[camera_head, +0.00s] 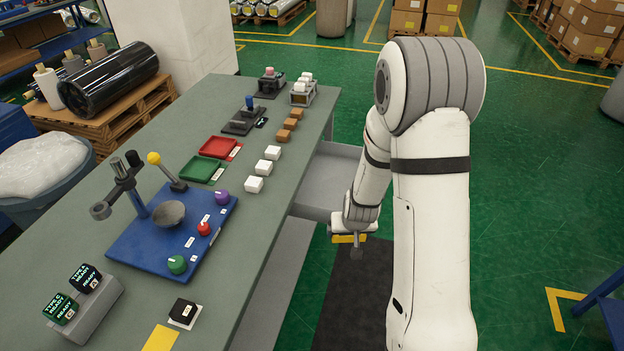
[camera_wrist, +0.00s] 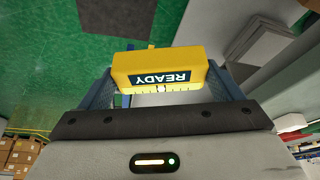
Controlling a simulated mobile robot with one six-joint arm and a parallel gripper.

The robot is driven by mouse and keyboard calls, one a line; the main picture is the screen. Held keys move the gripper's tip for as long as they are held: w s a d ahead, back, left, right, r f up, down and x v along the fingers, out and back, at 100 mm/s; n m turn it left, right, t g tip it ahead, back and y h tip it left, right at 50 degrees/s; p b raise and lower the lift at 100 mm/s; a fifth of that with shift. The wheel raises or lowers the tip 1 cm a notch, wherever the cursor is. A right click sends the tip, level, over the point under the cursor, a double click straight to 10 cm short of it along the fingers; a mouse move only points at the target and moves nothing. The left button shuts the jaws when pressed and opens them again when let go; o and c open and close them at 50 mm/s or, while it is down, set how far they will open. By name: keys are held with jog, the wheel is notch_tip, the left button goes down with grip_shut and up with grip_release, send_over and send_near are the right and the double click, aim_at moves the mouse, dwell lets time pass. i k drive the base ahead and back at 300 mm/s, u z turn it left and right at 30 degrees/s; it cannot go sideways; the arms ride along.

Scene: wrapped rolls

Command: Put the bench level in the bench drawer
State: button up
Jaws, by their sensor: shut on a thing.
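The bench level (camera_wrist: 140,66) is a yellow block with a dark READY label and a scale strip; it also shows in the head view (camera_head: 342,239). My gripper (camera_wrist: 160,90) is shut on it, with a finger at either side. In the head view my gripper (camera_head: 354,243) is in front of the bench's right side, near the drawer's near end. The bench drawer (camera_head: 327,177) is grey and pulled open from the bench's right side. Its inside is partly hidden by my arm, and the visible part looks empty. The level appears outside the drawer, on its near side.
The green bench (camera_head: 222,270) carries a blue control board (camera_head: 150,245), red and green trays (camera_head: 220,147), white and brown blocks and small fixtures. A dark mat (camera_head: 350,295) lies on the green floor beside the bench. The floor to the right is mostly clear.

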aim_at(334, 198)
jog(key=i, duration=0.85)
jog(key=z, duration=0.05)
